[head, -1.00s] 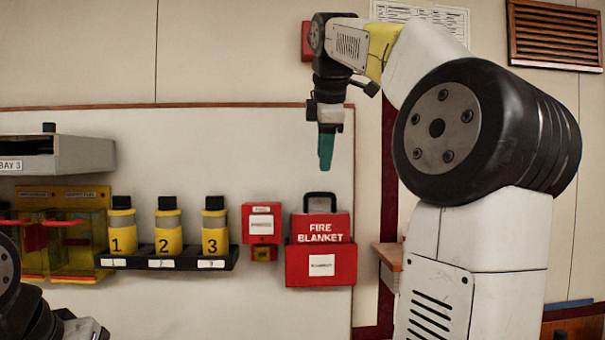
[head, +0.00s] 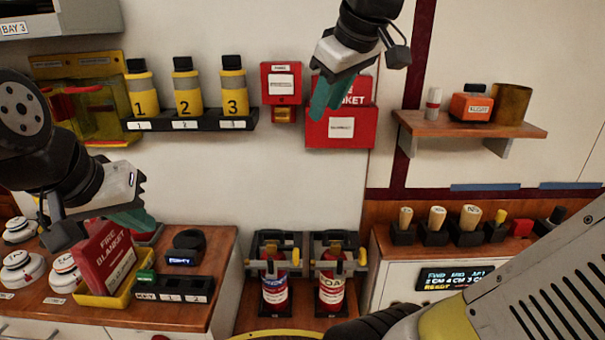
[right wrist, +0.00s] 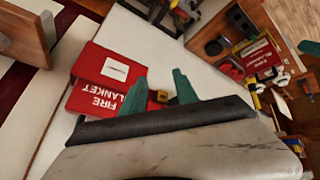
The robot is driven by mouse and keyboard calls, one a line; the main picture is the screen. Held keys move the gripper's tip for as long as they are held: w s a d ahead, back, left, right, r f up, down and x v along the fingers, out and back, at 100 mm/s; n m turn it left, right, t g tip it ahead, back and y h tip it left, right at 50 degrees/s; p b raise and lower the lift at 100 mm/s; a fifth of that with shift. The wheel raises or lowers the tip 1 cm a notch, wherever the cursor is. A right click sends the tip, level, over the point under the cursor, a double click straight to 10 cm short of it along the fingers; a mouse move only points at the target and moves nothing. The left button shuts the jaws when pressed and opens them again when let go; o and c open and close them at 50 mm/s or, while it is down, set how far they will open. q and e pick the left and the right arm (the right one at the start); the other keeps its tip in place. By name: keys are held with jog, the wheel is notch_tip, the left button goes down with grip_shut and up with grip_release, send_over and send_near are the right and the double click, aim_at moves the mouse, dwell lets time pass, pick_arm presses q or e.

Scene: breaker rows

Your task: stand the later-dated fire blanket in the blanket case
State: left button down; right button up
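A red fire blanket pack (head: 354,97) stands in the red wall case (head: 340,132); both also show in the right wrist view, the pack (right wrist: 97,101) and the case (right wrist: 107,65). My right gripper (head: 333,95) is in front of the pack, covering its top and left part. In the right wrist view its two teal fingers (right wrist: 156,90) are spread with nothing held between them. A second red fire blanket pack (head: 107,257) stands tilted in a yellow tray (head: 102,297) on the left counter. My left gripper (head: 128,215) is just above and beside it; its finger gap is unclear. No date is readable.
Numbered yellow canisters (head: 186,92) stand on a black wall rack left of a red call box (head: 281,84). A wooden shelf (head: 470,125) is to the right. Two red extinguishers (head: 331,290) stand below. White round devices (head: 22,270) and a black key rack (head: 172,288) share the left counter.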

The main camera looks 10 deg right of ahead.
jog(key=s+a+f+m, duration=0.2)
jog(key=s+f+m, duration=0.1)
jog(key=f, duration=0.4)
jog(key=s+a+f+m+y, duration=0.1)
jog(key=s+a+f+m, duration=0.1)
jog(key=s+f, duration=0.3)
notch_tip(320, 180, down, 2)
jog(key=shift+s+a+f+m, duration=0.1)
jog(key=shift+s+a+m, duration=0.1)
jog(key=shift+m, duration=0.3)
